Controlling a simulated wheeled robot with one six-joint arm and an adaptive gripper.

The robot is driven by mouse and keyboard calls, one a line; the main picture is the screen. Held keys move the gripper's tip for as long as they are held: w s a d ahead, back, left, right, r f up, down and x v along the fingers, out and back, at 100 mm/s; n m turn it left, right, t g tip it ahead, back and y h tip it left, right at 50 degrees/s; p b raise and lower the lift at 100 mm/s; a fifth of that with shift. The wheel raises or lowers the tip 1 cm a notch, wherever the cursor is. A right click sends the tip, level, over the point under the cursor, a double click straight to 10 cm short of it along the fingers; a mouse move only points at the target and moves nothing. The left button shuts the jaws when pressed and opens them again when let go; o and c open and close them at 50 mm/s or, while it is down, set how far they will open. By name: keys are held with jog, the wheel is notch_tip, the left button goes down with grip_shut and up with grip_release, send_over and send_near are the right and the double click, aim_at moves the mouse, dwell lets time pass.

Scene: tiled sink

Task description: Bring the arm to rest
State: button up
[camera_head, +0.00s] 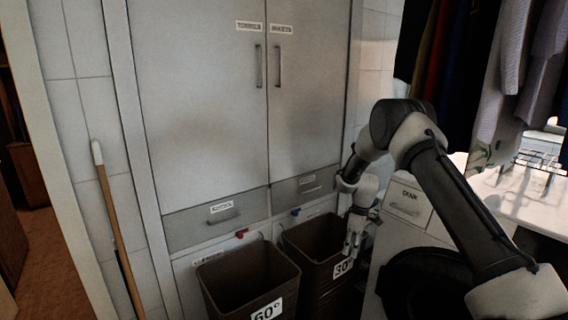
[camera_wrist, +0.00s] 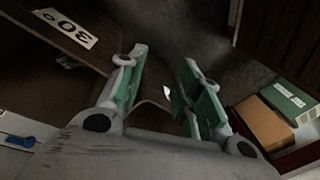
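My arm (camera_head: 448,195) reaches out from the lower right of the head view and bends down at the elbow. My gripper (camera_head: 352,246) points down at the right side of the brown 30° bin (camera_head: 318,235), close to its rim. In the wrist view my gripper (camera_wrist: 163,62) has its two green-padded fingers apart, with nothing visible held between them. The bin's 30° label (camera_wrist: 66,28) shows at the upper left there. I cannot tell whether the fingers touch the bin.
A brown 60° bin (camera_head: 250,280) stands to the left, before a tall grey cabinet (camera_head: 200,100). A white drawer unit (camera_head: 405,205) is close right of my gripper. Clothes (camera_head: 500,75) hang at the upper right. A wooden-handled pole (camera_head: 115,230) leans left. Boxes (camera_wrist: 265,125) lie at right.

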jog(key=s+d+r+m+t, duration=0.2)
jog(key=s+d+r+m, duration=0.2)
jog(key=s+r, duration=0.8)
jog(key=s+d+r+m+t, duration=0.1)
jog(key=s+d+r+m, duration=0.2)
jog(key=s+r, duration=1)
jog(key=s+d+r+m+t+h, duration=0.1)
jog(key=s+d+r+m, duration=0.3)
jog(key=s+r, duration=0.9)
jog(key=shift+s+d+r+m+t, duration=0.25)
jog(key=shift+s+m+t, duration=0.55)
jog(key=shift+s, duration=1.25)
